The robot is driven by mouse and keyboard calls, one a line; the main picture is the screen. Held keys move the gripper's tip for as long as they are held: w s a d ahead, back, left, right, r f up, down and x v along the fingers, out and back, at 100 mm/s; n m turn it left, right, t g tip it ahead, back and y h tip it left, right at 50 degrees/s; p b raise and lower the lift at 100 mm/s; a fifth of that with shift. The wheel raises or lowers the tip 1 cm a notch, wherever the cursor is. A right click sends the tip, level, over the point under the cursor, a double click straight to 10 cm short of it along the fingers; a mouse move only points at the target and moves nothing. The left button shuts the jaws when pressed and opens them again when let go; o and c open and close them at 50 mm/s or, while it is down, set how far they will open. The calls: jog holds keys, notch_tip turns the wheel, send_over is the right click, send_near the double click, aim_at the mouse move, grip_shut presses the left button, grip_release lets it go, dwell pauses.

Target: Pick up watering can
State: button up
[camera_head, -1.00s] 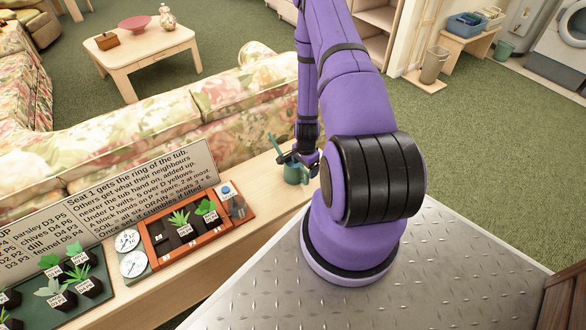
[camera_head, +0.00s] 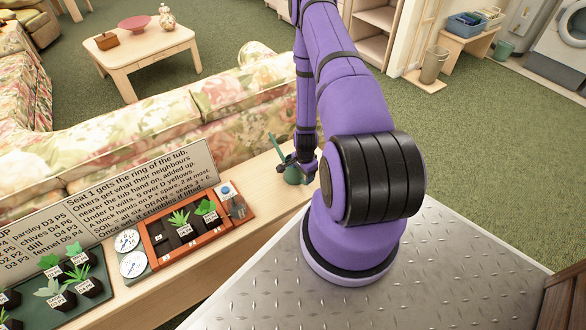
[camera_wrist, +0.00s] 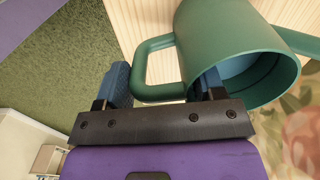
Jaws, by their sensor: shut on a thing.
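The watering can is green with a looped handle and a spout. In the head view the watering can (camera_head: 292,176) is at the wooden ledge, beside my arm's base, partly covered by my gripper (camera_head: 306,164). In the wrist view the can (camera_wrist: 225,35) fills the upper right, its round opening facing toward the camera. My gripper (camera_wrist: 165,85) is shut on the can, with the handle between its blue fingers. The right finger overlaps the can's rim at the opening. Whether the can touches the ledge is hard to tell.
On the ledge (camera_head: 235,230) left of the can are an orange planter tray (camera_head: 160,252), two white dials (camera_head: 130,252) and a text sign (camera_head: 140,185). A floral sofa (camera_head: 150,125) stands behind the ledge. Green carpet is open at the right.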

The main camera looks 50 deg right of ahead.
jog(key=shift+r, duration=0.1)
jog(key=shift+r, duration=0.65)
notch_tip(320, 180, up, 2)
jog(key=shift+r, duration=0.1)
jog(key=s, duration=0.5)
jog(key=s+a+r, duration=0.1)
jog(key=s, duration=1)
jog(key=shift+a+r, duration=0.15)
jog(key=shift+a, duration=0.2)
jog(key=o, duration=0.6)
jog(key=c, duration=0.8)
jog(key=shift+w, duration=0.15)
